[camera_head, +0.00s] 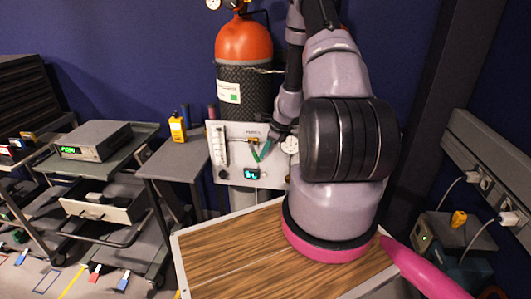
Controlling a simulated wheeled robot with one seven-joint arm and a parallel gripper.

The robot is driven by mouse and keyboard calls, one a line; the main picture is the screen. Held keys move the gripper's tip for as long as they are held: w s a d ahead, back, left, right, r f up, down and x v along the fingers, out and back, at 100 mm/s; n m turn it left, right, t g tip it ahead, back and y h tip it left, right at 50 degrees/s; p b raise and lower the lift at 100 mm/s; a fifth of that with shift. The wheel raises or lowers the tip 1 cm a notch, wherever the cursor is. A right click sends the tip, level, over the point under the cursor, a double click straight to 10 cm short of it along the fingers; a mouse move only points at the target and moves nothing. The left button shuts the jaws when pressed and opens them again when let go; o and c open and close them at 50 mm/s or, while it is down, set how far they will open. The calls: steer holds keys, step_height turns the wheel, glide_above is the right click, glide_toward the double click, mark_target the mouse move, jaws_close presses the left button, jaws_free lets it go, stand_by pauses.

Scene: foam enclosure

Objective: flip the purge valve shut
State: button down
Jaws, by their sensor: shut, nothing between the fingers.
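A white panel (235,178) stands in front of the gas cylinder and carries the valve fittings. A small green lever (255,156), which looks like the purge valve's handle, slants on the panel below a brass-coloured fitting (251,141). My arm reaches down from the top, and my gripper (266,150) is small in view at the panel, just right of the green lever. It is shut with nothing held. I cannot tell whether it touches the lever. The valve's far side is partly hidden by my gripper and wrist.
The panel also has a flow tube (222,145), a round gauge (291,145) and a lit display (252,173). An orange-topped cylinder (243,42) stands behind. Carts with instruments (92,140) stand left. A wall rail with sockets (484,183) is at right.

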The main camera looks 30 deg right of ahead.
steer(key=shift+x, duration=1.15)
steer(key=shift+r, duration=0.25)
